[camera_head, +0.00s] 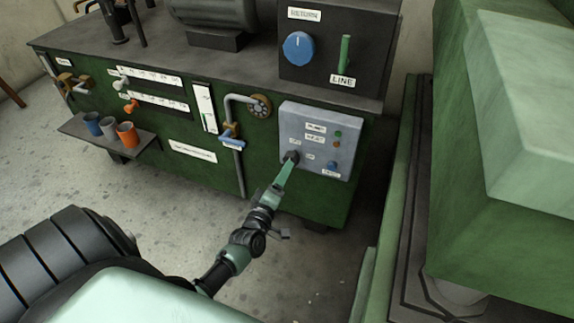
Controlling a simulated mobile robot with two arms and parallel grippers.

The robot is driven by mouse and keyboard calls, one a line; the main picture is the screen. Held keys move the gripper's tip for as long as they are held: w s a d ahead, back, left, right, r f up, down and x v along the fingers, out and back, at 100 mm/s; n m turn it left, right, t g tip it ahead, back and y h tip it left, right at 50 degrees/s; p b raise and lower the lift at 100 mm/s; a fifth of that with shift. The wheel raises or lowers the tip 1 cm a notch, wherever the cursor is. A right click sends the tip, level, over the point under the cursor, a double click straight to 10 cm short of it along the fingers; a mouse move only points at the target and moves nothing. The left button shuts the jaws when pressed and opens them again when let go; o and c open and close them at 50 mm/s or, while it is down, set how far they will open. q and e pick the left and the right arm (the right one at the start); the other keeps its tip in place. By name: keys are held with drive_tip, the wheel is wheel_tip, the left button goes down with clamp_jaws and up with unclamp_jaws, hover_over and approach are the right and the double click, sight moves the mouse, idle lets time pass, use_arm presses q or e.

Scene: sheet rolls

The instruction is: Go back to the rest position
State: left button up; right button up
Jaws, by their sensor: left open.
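My left arm reaches up from the bottom of the head view toward the grey control panel (347,135) on the green machine (270,175). My left gripper (290,160) is at the lower left of the panel, in front of a dark knob or switch there. It is open. I cannot tell whether its fingers touch the knob. My right gripper is not in view.
A small shelf (85,131) with blue, grey and orange cups juts from the machine at left. A dark box with a blue dial (298,48) and a green lever (345,52) stands on top. Large green machinery (490,240) is close on the right. Bare floor (170,210) lies in front.

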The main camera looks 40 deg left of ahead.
use_arm(q)
drive_tip(key=shift+s+d, duration=0.2)
drive_tip(key=shift+s, duration=0.45)
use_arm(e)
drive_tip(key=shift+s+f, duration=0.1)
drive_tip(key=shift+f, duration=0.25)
